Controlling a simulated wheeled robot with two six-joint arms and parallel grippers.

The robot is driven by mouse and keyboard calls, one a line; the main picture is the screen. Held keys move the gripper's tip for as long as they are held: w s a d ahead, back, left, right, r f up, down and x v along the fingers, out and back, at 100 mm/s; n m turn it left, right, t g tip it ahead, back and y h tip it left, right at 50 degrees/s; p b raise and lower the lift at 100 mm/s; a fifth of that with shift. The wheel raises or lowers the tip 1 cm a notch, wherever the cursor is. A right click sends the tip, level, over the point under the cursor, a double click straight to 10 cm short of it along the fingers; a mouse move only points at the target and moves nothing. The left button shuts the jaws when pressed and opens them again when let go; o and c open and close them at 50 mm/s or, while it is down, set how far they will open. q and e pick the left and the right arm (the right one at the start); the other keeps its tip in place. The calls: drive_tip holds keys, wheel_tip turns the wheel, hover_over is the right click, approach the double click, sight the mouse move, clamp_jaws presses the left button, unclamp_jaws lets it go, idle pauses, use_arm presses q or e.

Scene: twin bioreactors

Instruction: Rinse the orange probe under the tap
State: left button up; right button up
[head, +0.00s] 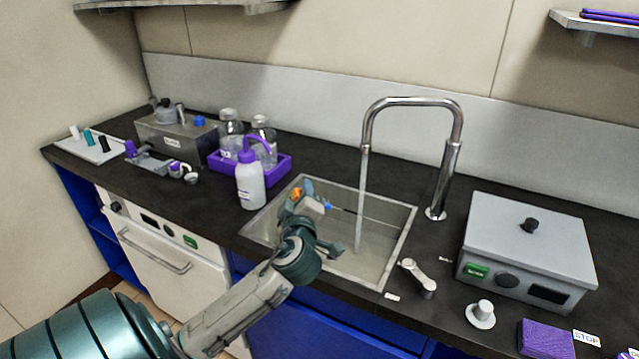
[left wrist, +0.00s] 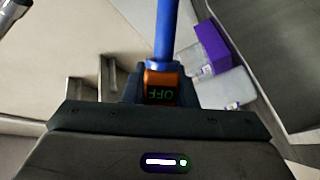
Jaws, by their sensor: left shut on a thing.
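My left gripper (head: 309,203) is over the sink (head: 390,250) and shut on the orange probe (head: 296,192). In the left wrist view the probe's orange body (left wrist: 161,88), with a green "OFF" display, sits between the fingers, and a blue part extends away from it. In the head view a thin dark rod points right from the gripper towards the water stream. I cannot tell whether the rod touches the water. The tall metal tap (head: 450,170) has a thin stream (head: 361,190) running from its spout into the sink. My right gripper is not in view.
A purple tray (head: 286,169) with bottles and a white wash bottle (head: 250,183) stand left of the sink. The tap lever (head: 417,276) is at the sink's front right. A grey lidded box (head: 530,235) stands further right. The sink's interior is otherwise clear.

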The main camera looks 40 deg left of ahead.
use_arm(q)
drive_tip(key=w+d+b, duration=0.1)
drive_tip(key=w+d, duration=0.4)
drive_tip(key=w, duration=0.6)
drive_tip(key=shift+d, duration=0.2)
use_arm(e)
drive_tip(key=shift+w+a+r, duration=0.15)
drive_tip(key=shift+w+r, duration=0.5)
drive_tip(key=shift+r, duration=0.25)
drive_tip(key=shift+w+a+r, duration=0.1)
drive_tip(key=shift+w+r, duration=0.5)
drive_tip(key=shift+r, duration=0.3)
use_arm(q)
drive_tip(key=shift+s+r, duration=0.1)
idle(1.0)
drive_tip(key=s+d+r, duration=0.2)
drive_tip(key=s+d, duration=0.2)
drive_tip(key=s, duration=0.2)
drive_tip(key=shift+s, duration=0.4)
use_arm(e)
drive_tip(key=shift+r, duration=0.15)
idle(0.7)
